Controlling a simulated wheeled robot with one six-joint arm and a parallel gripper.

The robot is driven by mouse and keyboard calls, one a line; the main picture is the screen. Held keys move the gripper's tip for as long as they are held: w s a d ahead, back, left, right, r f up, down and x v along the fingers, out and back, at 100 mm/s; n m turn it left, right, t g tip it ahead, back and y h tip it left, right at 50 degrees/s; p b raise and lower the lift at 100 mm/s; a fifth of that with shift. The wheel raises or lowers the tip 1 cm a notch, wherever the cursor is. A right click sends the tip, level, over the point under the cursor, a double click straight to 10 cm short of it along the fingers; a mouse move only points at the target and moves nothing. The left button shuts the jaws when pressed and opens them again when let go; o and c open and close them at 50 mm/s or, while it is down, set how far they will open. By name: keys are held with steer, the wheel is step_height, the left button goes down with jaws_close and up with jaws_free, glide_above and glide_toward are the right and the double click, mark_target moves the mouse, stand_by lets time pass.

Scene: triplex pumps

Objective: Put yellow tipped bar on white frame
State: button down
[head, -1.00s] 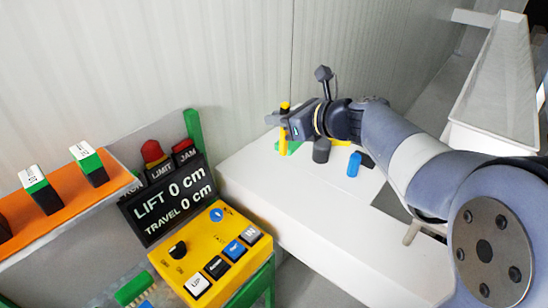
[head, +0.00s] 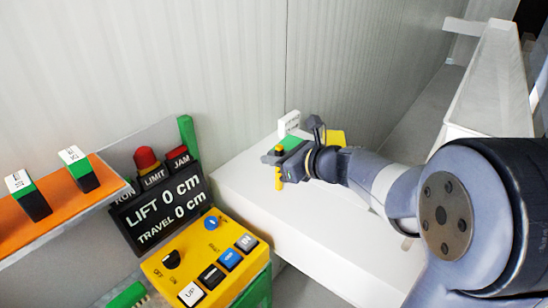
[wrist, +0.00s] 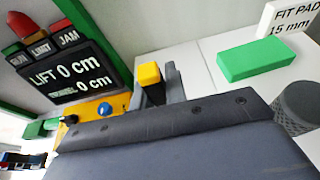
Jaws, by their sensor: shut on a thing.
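The yellow tipped bar (head: 278,182) is upright in my gripper (head: 275,158) in the head view, with yellow showing below the fingers and a small yellow tip above them. In the wrist view its yellow end (wrist: 149,75) stands between the two fingers of my gripper (wrist: 155,90), which is shut on it. The bar's middle is hidden by the fingers. The bar is over the white bench, near its left end; I cannot tell whether it touches. A long white structure (head: 490,90) stands at the right; I cannot tell whether this is the white frame.
A green block (wrist: 258,58), a white "FIT PAD 15 mm" sign (wrist: 290,20) and a dark cylinder (wrist: 297,105) are on the white bench (head: 300,225). A yellow control box (head: 205,260) and black display (head: 158,212) stand left. The bench front is clear.

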steer(key=c, duration=1.4)
jaws_free()
steer(key=shift+f, duration=0.1)
steer(key=shift+c, duration=0.2)
steer(key=p+v, duration=0.2)
steer(key=v, duration=0.5)
steer(key=shift+s+d+p, duration=0.2)
steer(key=shift+p, duration=0.2)
